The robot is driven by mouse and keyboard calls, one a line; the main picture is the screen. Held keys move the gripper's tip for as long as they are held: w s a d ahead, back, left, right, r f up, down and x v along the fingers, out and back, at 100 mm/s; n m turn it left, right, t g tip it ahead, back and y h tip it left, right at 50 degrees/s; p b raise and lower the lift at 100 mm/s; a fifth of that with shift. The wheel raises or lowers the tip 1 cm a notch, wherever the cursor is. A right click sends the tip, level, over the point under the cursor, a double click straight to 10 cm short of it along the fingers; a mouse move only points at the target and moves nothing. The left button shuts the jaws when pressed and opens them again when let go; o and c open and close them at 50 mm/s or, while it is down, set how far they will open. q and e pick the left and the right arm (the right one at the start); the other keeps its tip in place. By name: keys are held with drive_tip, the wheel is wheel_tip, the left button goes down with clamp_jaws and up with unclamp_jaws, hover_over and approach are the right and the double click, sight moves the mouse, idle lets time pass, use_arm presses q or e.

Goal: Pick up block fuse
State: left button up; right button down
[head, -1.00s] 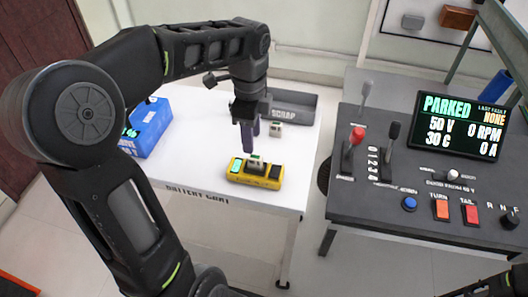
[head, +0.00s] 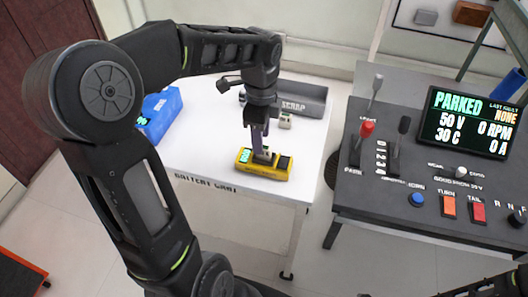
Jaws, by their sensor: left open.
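The yellow fuse block (head: 249,167) lies on the white table, with a lit green display at its left end and dark slots on top. A small pale grey fuse (head: 263,157) sits in its middle, partly hidden by my gripper. My left gripper (head: 261,151) points down with its open fingers at the fuse; I cannot tell whether they touch it. A second small pale block (head: 285,121) stands on the table behind the fuse block. My right gripper is not in view.
A grey scrap tray (head: 306,99) is at the table's back right, and a blue battery box (head: 158,114) at its left. A dark console (head: 400,215) with levers and a lit screen (head: 468,121) stands to the right. The table's front is clear.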

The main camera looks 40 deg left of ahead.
sight(264, 153)
use_arm(q)
wheel_tip(264, 153, down, 4)
drive_tip(key=shift+f, duration=0.1)
idle(0.6)
clamp_jaws()
idle(0.4)
